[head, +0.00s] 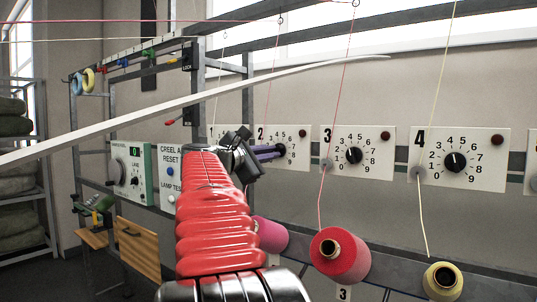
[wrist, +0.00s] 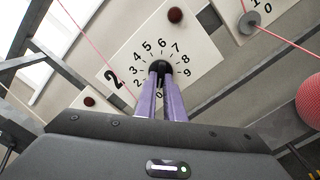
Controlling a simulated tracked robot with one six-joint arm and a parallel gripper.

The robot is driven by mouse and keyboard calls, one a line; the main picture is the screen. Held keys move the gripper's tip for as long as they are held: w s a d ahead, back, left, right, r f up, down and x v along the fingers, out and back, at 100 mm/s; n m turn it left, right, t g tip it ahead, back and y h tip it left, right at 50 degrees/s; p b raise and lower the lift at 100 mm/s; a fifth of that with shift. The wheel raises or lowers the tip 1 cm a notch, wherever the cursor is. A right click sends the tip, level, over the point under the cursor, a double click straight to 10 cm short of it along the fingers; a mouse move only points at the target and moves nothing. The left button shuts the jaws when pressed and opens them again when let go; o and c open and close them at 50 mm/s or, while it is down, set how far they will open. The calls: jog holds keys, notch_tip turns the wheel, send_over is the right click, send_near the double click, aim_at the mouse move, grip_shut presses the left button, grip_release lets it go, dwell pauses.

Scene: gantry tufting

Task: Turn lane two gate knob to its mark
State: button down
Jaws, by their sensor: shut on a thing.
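The lane two gate panel (head: 298,137) is a white plate with a number dial, a large 2 and a dark red button. It also shows tilted in the wrist view (wrist: 198,42). The black lane two knob (wrist: 160,67) sits at the dial's centre. My gripper (head: 278,150) reaches the panel from the left, and its purple fingers (wrist: 161,82) are shut on the knob. The fingers and knob hide each other's contact partly, and I cannot tell where the knob's pointer stands. No separate mark is clear on the dial.
Panels three (head: 357,152) and four (head: 460,158) stand to the right with their own black knobs. Pink (head: 340,255) and yellow (head: 442,281) yarn cones sit below. Thin yarns run up past the panels. A long pale curved strip (head: 200,97) crosses the view.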

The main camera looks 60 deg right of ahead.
jog(key=shift+w+f+n, duration=0.15)
jog(key=shift+f+n, duration=0.05)
jog(key=shift+n, duration=0.4)
jog(key=c, duration=2.2)
grip_release()
jog(key=shift+w+f, duration=0.1)
jog(key=o, duration=0.3)
jog(key=shift+o, duration=0.2)
jog(key=shift+r, duration=0.2)
jog(key=w+a, duration=0.2)
jog(key=a, duration=1.1)
jog(key=shift+a, duration=0.3)
jog(key=shift+f, duration=0.1)
